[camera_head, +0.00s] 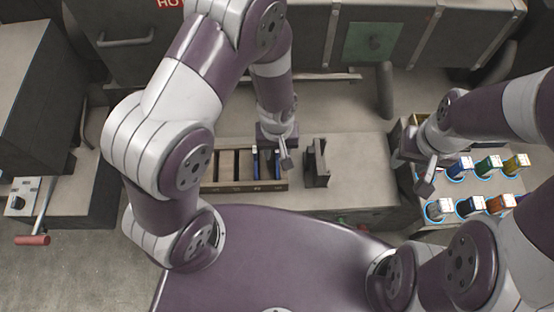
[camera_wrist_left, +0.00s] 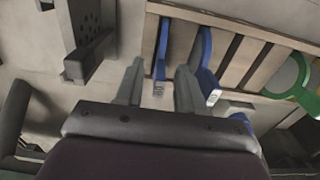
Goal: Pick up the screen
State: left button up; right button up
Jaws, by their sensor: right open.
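The screens appear to be the thin blue-edged pieces standing in the slots of a wooden rack (camera_head: 236,187). In the left wrist view one narrow blue piece (camera_wrist_left: 162,45) lies ahead of the gap between my left fingertips. A second blue piece (camera_wrist_left: 205,62) is just to the right of it, beyond the right finger. My left gripper (camera_wrist_left: 157,82) is open, its two fingers apart with nothing clearly held. In the head view my left gripper (camera_head: 287,155) is over the right end of the rack. My right gripper (camera_head: 424,172) is open beside the tray of jars at the right.
A dark upright bracket (camera_head: 318,165) stands right of the rack; it also shows in the left wrist view (camera_wrist_left: 88,50). A green ring-shaped piece (camera_wrist_left: 302,90) shows at the right there. Several capped jars (camera_head: 459,168) stand at the right. The bench right of the bracket is clear.

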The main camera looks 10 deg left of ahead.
pick_arm(q)
jog(key=shift+w, duration=0.15)
grip_shut()
